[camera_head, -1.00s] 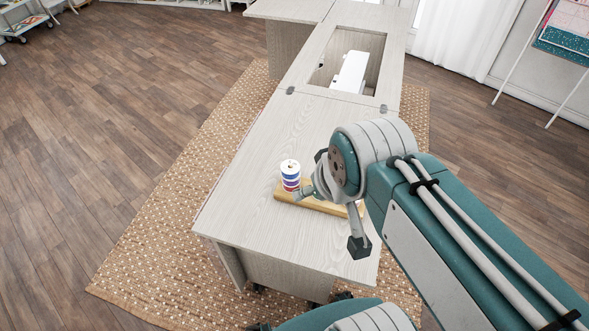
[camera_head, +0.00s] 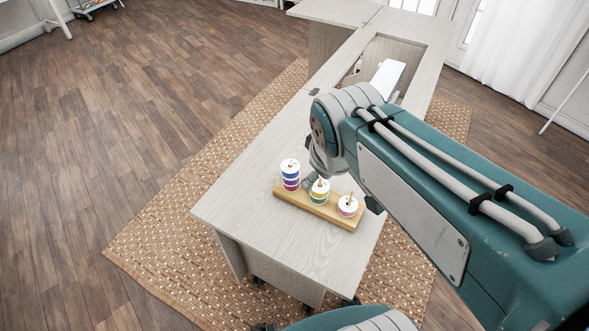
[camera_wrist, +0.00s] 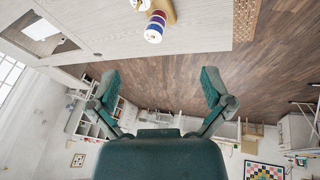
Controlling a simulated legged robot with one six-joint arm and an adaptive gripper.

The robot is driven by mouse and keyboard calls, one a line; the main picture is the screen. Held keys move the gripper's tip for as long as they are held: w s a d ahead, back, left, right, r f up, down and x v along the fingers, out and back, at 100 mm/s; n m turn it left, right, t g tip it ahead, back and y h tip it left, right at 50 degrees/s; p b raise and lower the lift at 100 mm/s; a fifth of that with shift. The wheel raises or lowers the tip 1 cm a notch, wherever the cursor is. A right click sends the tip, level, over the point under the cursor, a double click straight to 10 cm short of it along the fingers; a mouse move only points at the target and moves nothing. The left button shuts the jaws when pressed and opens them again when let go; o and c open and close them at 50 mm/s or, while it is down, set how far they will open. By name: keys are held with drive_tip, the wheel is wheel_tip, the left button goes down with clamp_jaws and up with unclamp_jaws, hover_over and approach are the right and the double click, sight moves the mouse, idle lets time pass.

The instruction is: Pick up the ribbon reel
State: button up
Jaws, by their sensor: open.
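A wooden stand (camera_head: 318,207) on the pale cabinet top holds ribbon reels on three pegs. The left peg carries a tall stack of ribbon reels (camera_head: 291,176) with white, blue, red and purple bands. In the wrist view a blue, red and white stack (camera_wrist: 155,27) shows at the top, beyond the fingers. My gripper (camera_wrist: 160,78) is open and empty, apart from the reels. In the head view my arm mostly hides it, just behind the stand.
The cabinet top (camera_head: 250,180) is bare left of the stand. Behind my arm is a cut-out with a white machine (camera_head: 387,79). A woven rug (camera_head: 165,235) lies under the cabinet on the wood floor. A white curtain (camera_head: 515,50) hangs at the back right.

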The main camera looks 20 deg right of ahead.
drive_tip(key=w+a+f+n+g+h, duration=0.1)
drive_tip(key=w+f+n, duration=0.2)
drive_tip(key=w+n, duration=0.3)
drive_tip(key=w+f+n+g+h, duration=0.1)
drive_tip(key=w+f+n, duration=0.2)
drive_tip(key=w+n, duration=0.25)
drive_tip(key=n+h, duration=0.1)
drive_tip(key=n, duration=0.7)
approach(289, 165)
drive_tip(key=x, duration=0.4)
drive_tip(key=shift+s+d, duration=0.3)
drive_tip(key=shift+s, duration=0.05)
drive_tip(key=x, duration=0.5)
drive_tip(key=shift+w+a+f, duration=0.15)
drive_tip(key=shift+f, duration=0.3)
drive_tip(key=c, duration=0.9)
